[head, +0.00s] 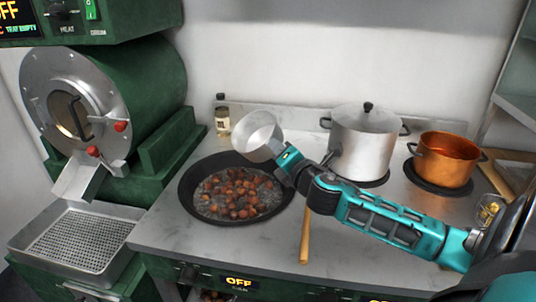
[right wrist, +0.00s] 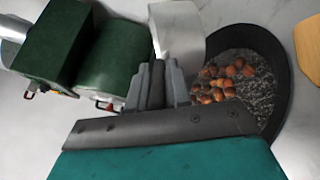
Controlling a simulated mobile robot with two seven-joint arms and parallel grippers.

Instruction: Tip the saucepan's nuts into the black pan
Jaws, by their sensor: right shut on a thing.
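The small silver saucepan (head: 260,136) is tilted above the back right rim of the black pan (head: 187,205). The part of its inside that shows in the head view looks bare. My right gripper (head: 286,160) is shut on the saucepan; the exact grip is hard to see. In the right wrist view the gripper (right wrist: 165,78) is in front of the saucepan (right wrist: 178,32), beside the black pan (right wrist: 282,70). Brown nuts (head: 238,192) lie in the black pan on a grey, grainy bed. My left gripper is not in view.
A lidded steel pot (head: 366,142) and a copper pot (head: 447,160) stand to the right. A green roaster (head: 150,90) with a perforated tray (head: 80,240) is at left. A small jar (head: 222,120) stands behind the pan. A wooden handle (head: 305,235) lies in front.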

